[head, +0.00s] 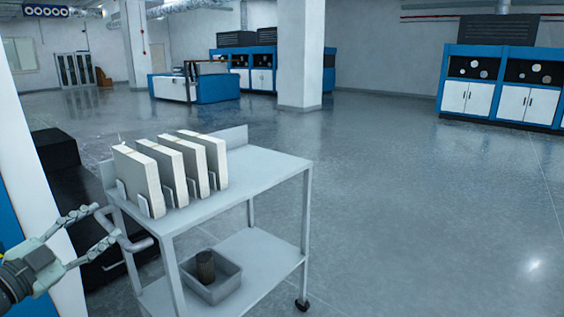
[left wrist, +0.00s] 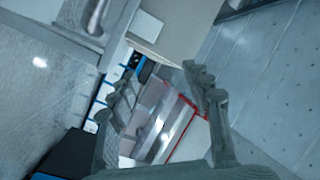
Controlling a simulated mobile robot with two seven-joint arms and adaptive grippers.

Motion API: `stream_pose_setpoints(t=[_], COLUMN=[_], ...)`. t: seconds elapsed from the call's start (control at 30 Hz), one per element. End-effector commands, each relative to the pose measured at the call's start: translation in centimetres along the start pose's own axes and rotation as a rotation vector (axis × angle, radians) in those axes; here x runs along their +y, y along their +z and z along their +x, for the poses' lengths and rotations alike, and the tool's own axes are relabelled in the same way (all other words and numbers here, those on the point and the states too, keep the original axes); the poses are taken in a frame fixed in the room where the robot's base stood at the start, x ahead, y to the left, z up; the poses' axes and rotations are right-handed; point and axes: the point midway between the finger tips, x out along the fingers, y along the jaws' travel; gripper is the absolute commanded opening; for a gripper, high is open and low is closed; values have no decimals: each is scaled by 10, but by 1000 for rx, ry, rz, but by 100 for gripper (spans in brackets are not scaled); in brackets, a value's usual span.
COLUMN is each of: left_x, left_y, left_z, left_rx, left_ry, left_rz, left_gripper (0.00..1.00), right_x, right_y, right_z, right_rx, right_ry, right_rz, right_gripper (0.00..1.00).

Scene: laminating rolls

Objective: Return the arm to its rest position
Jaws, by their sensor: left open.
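My left gripper (head: 107,222) is at the left edge of the head view, beside the handle (head: 141,244) of a grey cart (head: 245,190). Its two fingers are spread apart, and their tips overlap the handle in the picture. I cannot tell whether they touch it. In the left wrist view the open fingers (left wrist: 158,74) have nothing between them but distant background. My right gripper is not in view.
The cart's top holds several upright pale boxes (head: 137,178) between small dividers. Its lower shelf bears a grey bin (head: 212,288) with a dark ribbed cylinder (head: 205,266). Dark blocks (head: 57,148) stand left of the cart. Open floor (head: 420,200) lies to the right.

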Motion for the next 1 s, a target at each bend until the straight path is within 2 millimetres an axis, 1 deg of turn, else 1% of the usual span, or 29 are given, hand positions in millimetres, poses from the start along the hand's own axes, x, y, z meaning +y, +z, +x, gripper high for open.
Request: stream_pose_setpoints(t=[0.03, 0.07, 0.1, 0.17, 0.2, 0.27, 0.3, 0.37, 0.4, 0.47, 0.5, 0.57, 0.6, 0.7, 0.8, 0.83, 0.9, 1.0], left_x=[17, 28, 44, 71, 93, 127, 152, 190, 217, 257, 283, 318, 340, 381, 407, 411, 418, 421], left_y=[36, 55, 79, 111, 129, 151, 163, 176, 181, 184, 183, 178, 172, 157, 144, 142, 138, 136], left_z=[-10, -17, -28, -45, -58, -78, -92, -114, -129, -151, -165, -184, -196, -218, -232, -235, -239, -240], left_rx=[-115, -183, -275, -409, -496, -623, -705, -823, -898, -1005, -1070, -1157, -1205, -1298, -1350, -1361, -1375, -1381], left_ry=[-69, -99, -130, -156, -163, -158, -147, -117, -90, -38, 2, 64, 107, 203, 270, 284, 304, 312], left_rz=[-81, -115, -158, -219, -258, -314, -349, -402, -436, -484, -516, -559, -583, -632, -663, -667, -675, -677], left_gripper=[49, 49, 49, 49, 49, 49, 49, 49, 49, 49, 49, 49, 49, 49, 49, 49, 49, 49], right_x=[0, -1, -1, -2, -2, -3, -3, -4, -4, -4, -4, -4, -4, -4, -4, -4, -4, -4], right_y=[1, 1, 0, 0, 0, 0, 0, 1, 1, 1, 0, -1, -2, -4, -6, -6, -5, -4], right_z=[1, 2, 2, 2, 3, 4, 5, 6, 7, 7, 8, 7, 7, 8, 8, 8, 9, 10], right_rx=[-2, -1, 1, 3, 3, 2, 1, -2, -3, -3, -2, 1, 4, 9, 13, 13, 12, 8], right_ry=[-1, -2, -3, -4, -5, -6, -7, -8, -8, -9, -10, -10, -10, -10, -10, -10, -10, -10], right_rz=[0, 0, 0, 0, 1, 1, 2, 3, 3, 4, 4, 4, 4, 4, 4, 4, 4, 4], right_gripper=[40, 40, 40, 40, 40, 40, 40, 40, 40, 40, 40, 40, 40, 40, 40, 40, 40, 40])
